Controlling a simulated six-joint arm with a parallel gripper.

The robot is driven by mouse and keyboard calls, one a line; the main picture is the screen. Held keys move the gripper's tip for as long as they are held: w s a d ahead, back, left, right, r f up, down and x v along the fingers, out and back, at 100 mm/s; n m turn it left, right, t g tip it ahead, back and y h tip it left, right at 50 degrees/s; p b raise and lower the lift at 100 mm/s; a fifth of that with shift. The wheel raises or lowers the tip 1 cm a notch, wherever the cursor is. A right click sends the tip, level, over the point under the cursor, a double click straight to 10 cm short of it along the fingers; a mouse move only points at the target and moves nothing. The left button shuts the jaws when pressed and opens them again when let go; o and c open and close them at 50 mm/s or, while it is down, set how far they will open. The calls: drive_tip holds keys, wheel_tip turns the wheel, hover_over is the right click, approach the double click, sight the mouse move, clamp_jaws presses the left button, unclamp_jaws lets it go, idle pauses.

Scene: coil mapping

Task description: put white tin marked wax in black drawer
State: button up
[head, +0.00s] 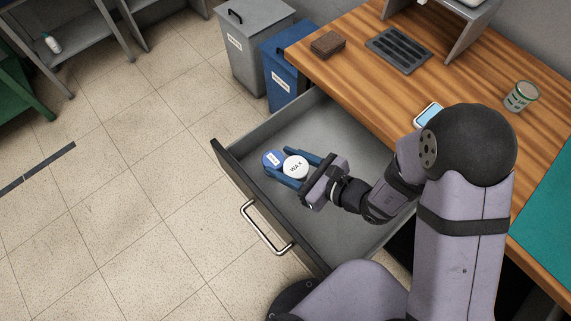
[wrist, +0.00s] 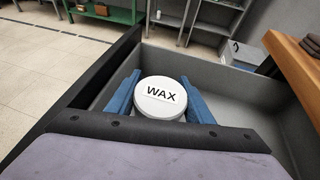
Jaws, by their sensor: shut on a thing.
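The white tin marked WAX (head: 296,167) is a short round tin, lid up and looking level. It sits between the blue fingers of my gripper (head: 291,166), which is shut on it. The wrist view also shows the tin (wrist: 160,98) between both fingers. The black drawer (head: 228,177) is pulled open, with a dark front, a silver handle and a grey inside. The tin and fingers are within the drawer's outline, near its front. I cannot tell whether the tin touches the drawer floor.
The drawer's back and right floor look clear. Grey (head: 250,50) and blue (head: 283,75) bins stand behind. A wooden worktop (head: 390,95) overhangs the drawer's right side.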

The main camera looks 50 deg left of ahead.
sight(286, 169)
drive_tip(key=shift+f, duration=1.45)
drive_tip(key=shift+f+b, duration=0.4)
drive_tip(key=shift+b, duration=0.05)
drive_tip(key=shift+f, duration=0.2)
drive_tip(key=o, duration=1.1)
drive_tip(key=shift+r, duration=0.1)
